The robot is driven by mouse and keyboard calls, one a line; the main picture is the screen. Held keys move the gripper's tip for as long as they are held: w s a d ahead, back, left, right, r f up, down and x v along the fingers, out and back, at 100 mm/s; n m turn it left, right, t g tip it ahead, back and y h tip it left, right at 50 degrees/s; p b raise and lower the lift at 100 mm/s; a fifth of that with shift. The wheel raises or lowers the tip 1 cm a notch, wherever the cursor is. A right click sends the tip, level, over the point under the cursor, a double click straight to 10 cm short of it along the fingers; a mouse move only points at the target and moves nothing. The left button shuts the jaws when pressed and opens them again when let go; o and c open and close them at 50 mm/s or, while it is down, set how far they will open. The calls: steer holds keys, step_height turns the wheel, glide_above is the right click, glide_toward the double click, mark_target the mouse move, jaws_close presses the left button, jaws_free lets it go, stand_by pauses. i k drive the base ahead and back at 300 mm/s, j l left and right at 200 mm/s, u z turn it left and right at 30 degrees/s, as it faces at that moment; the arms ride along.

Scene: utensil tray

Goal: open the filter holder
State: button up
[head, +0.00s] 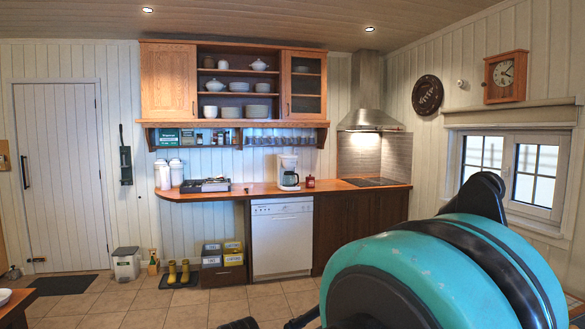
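A white drip coffee maker (288,172) with a glass carafe stands on the wooden counter, in the middle of the head view. Its upper front, where a filter holder would sit, is white and small at this distance; I cannot make out a separate holder or whether it is open. My teal and black arm fills the lower right, close to the camera. Dark parts of mine just show at the bottom edge and may belong to my gripper, but its fingers are not clear. Nothing of mine is near the coffee maker.
The coffee maker stands on the counter (228,193) above a white dishwasher (282,240). Boots and boxes stand by the left cabinets. The tiled floor ahead is clear.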

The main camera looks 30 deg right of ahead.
mark_target(288, 163)
steer(key=i+l+z, duration=0.15)
steer(key=i, duration=0.15)
steer(key=i+l+z, duration=0.15)
steer(key=i, duration=0.15)
steer(key=i+z, duration=0.25)
steer(key=i, duration=1.65)
steer(key=i+z, duration=0.3)
steer(key=i, duration=0.25)
steer(key=i+z, duration=0.25)
steer(key=i, duration=0.3)
steer(key=i+j+z, duration=0.3)
steer(key=i, duration=0.2)
steer(key=i+l+z, duration=0.3)
steer(key=i, duration=0.15)
steer(key=i+z, duration=0.3)
steer(key=i+j, duration=0.05)
steer(key=i, duration=0.05)
